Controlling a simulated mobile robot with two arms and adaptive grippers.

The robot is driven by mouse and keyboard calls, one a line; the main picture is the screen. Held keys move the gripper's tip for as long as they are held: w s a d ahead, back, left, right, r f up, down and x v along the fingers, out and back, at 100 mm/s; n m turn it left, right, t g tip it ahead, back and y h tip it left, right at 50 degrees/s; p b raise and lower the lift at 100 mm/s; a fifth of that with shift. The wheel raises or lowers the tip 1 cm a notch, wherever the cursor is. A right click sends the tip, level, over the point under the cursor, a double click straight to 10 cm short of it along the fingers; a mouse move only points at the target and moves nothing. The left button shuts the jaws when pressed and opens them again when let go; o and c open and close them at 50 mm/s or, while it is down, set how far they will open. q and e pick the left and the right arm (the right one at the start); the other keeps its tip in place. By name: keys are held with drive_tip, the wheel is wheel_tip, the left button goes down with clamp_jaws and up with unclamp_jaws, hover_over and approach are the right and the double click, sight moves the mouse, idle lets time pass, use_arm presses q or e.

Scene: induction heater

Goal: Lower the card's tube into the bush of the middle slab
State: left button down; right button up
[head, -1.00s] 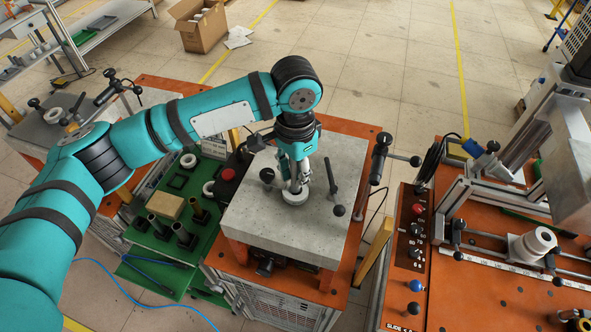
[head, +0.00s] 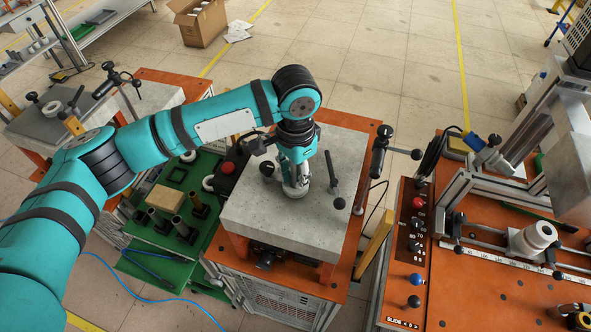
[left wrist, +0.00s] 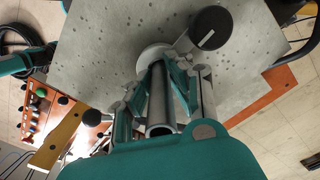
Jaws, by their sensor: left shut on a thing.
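My left gripper (head: 296,184) points down over the middle slab (head: 265,222), a speckled grey block. In the left wrist view its fingers are shut on a grey metal tube (left wrist: 161,105), whose open near end faces the camera. The white round bush (left wrist: 151,53) is on the slab's top at the tube's far end; in the head view only part of the bush (head: 290,194) shows under the fingers. The fingers hide the tube's lower end, so I cannot tell whether it is inside the bush. My right gripper is out of view.
A dark clamp handle (head: 333,180) and a black knob (head: 266,169) stand close to the gripper on the slab. A green tray (head: 160,243) with dark upright tubes is at left. An orange bench (head: 480,290) with a control panel is at right.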

use_arm(q)
drive_tip(key=c, duration=1.2)
unclamp_jaws()
drive_tip(key=shift+o, duration=0.3)
wheel_tip(320, 180, up, 12)
drive_tip(key=shift+f, duration=0.1)
